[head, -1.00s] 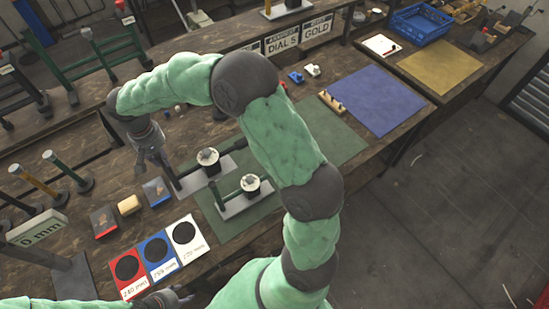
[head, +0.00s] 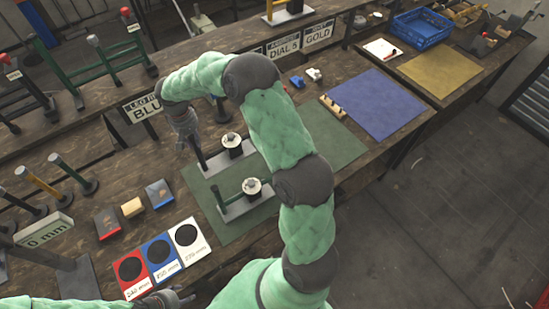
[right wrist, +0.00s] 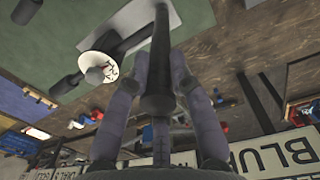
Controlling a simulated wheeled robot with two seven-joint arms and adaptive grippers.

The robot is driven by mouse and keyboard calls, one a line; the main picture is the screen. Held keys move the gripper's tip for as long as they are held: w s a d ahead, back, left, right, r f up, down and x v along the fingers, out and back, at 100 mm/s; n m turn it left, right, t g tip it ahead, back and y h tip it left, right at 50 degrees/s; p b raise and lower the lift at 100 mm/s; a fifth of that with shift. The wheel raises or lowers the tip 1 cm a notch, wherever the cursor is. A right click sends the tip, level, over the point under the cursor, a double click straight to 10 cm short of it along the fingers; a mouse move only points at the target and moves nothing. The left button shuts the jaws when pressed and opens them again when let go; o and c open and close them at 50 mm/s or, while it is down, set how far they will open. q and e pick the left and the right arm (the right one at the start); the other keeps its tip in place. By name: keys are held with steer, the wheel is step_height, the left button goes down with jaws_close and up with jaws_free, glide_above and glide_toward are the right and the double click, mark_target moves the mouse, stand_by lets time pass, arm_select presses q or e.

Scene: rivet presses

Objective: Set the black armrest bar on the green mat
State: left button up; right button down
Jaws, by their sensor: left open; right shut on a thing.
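My right gripper (head: 187,138) is shut on the black armrest bar (head: 201,155), a dark post joined to a grey plate with a white-topped round part. In the right wrist view the fingers (right wrist: 158,75) clasp the black bar (right wrist: 160,45) from both sides. The plate is over the far left part of the green mat (head: 335,142); I cannot tell whether it touches. The mat also shows in the right wrist view (right wrist: 35,45). My left gripper (head: 180,297) is open and empty at the lower edge.
Red, blue and white cards (head: 187,236) with black discs lie left of the mat. Small boxes (head: 132,207) sit behind them. A blue mat (head: 375,100) and a wooden block with pegs (head: 333,106) are to the right. A label sign (head: 142,107) stands behind the right gripper.

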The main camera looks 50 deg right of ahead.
mark_target(201, 156)
steer(key=f, duration=0.9)
steer(key=shift+d+f+p, duration=0.2)
steer(key=shift+d+p, duration=0.05)
steer(key=shift+p, duration=0.05)
steer(key=shift+w+f, duration=0.15)
steer(key=shift+f, duration=0.2)
steer(key=c, duration=1.1)
jaws_free()
steer(key=shift+f, duration=0.15)
steer(key=r, duration=1.2)
steer(key=shift+a+r+b, duration=0.15)
steer(key=shift+a+b, duration=0.05)
steer(key=shift+b, duration=0.2)
